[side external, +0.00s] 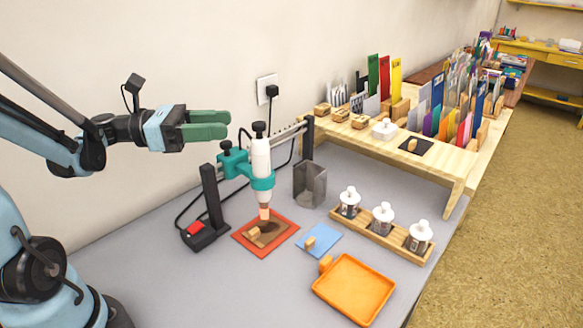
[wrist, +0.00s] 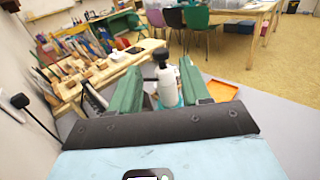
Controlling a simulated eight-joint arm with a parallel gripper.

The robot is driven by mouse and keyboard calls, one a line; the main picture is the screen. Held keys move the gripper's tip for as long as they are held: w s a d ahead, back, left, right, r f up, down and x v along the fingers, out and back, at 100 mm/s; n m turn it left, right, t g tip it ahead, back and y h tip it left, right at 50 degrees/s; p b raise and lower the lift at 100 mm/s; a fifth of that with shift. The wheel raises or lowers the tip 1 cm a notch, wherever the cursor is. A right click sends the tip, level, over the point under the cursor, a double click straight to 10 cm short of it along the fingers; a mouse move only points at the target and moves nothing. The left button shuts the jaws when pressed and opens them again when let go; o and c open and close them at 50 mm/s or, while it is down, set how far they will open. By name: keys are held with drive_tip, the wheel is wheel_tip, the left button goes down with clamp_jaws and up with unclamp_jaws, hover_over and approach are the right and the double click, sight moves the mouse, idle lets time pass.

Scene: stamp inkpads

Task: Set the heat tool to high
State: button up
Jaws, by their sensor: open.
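The heat tool (side external: 261,160) is a white upright cylinder with a black top knob, held in a teal clamp (side external: 262,183) on a stand. Its nozzle points down over a red-orange mat (side external: 265,236) with a small wooden block on a brown patch. A black base with a red switch (side external: 195,228) stands to its left. My gripper (side external: 228,124) has green fingers and is open and empty, up and left of the tool, apart from it. In the wrist view the heat tool (wrist: 167,82) appears beyond and between the open fingers (wrist: 166,95). Any heat-setting marks are too small to read.
A wooden rack (side external: 388,236) holds white-topped bottles to the right. An orange tray (side external: 354,288) and a blue pad (side external: 319,240) lie in front. A raised wooden shelf (side external: 440,155) with cards and stamps stands behind. The grey table's front left is clear.

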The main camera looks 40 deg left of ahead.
sight(259, 123)
drive_tip(key=x, duration=0.8)
clamp_jaws()
